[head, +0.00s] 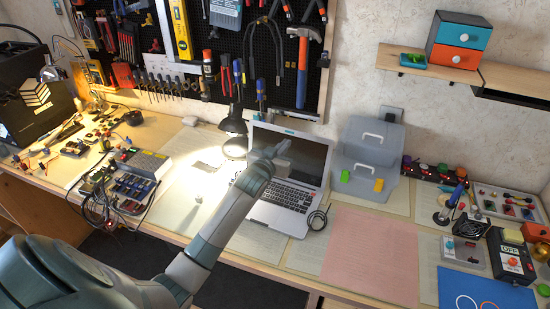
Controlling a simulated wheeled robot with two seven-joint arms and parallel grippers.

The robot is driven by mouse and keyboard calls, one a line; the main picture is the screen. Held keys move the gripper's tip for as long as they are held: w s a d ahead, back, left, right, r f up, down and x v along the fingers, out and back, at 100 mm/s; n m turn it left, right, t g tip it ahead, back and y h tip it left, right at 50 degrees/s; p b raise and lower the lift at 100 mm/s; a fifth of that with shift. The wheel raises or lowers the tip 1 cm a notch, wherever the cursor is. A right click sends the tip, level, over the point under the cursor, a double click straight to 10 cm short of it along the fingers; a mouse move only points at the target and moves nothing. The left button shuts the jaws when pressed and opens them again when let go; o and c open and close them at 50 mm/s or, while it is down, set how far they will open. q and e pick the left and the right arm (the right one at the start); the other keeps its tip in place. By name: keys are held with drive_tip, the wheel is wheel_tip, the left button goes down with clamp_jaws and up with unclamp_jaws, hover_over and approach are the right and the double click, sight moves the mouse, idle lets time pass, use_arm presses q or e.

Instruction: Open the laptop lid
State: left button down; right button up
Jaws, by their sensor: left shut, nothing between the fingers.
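The laptop (293,195) stands on the workbench near the middle, silver with dark keys. Its lid (306,159) is raised, and the dark screen faces me. My left arm reaches in from the lower left. My left gripper (283,148) is shut and empty in front of the screen's left part, covering some of the screen and keyboard. I cannot tell whether it touches the lid. My right gripper is not in view.
A black lamp (233,133) stands just left of the laptop. A grey toolbox (370,155) is right of it, and a coiled cable (318,219) lies by its right front corner. A pink mat (371,256) is clear at the front right.

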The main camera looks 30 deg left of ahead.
use_arm(q)
drive_tip(key=b+v, duration=0.1)
drive_tip(key=v, duration=0.6)
drive_tip(key=shift+s+b, duration=0.35)
drive_tip(key=shift+b, duration=0.05)
drive_tip(key=shift+d+r, duration=0.1)
